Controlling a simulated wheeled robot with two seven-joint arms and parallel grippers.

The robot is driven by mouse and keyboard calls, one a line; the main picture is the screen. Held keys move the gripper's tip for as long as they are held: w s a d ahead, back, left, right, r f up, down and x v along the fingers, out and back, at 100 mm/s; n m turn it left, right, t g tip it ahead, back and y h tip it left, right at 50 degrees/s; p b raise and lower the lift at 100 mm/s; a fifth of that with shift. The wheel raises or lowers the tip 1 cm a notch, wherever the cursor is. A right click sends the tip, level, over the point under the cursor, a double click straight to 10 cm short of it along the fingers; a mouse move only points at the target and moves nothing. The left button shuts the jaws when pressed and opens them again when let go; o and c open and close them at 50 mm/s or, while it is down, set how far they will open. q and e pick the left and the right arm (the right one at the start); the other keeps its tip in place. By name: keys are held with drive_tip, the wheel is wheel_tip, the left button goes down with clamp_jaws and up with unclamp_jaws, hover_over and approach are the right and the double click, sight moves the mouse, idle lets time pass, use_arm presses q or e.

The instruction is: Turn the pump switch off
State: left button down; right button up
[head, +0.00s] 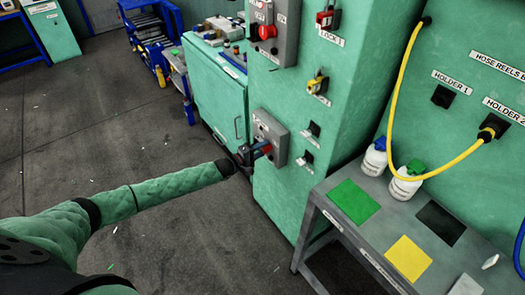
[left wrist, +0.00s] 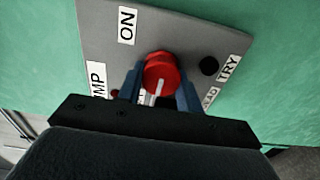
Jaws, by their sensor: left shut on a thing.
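The pump switch (left wrist: 161,73) is a red round knob with a white pointer line, on a grey plate (left wrist: 195,25) with ON, TRY and partly hidden labels. The pointer runs toward the lower edge of the left wrist view, away from ON. My left gripper (left wrist: 158,92) has its blue fingers on both sides of the knob and is shut on it. In the head view the left gripper (head: 257,151) reaches the grey switch box (head: 270,135) low on the green cabinet; the knob is mostly hidden there. My right gripper is not in view.
A grey table (head: 340,225) with green, black and yellow squares and two white bottles (head: 404,184) stands at the right. Above the switch box is another grey box with a red button (head: 267,32). A yellow hose (head: 391,115) hangs at the right. The floor at left is open.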

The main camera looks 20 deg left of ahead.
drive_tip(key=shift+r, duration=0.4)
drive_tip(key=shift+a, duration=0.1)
use_arm(q)
drive_tip(key=c, duration=0.9)
unclamp_jaws()
drive_tip(key=shift+c, duration=0.2)
drive_tip(key=shift+s+a+f, duration=0.1)
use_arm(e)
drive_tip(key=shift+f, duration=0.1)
use_arm(q)
drive_tip(key=b+v, duration=0.2)
drive_tip(key=v, duration=0.5)
drive_tip(key=shift+s+a, duration=0.2)
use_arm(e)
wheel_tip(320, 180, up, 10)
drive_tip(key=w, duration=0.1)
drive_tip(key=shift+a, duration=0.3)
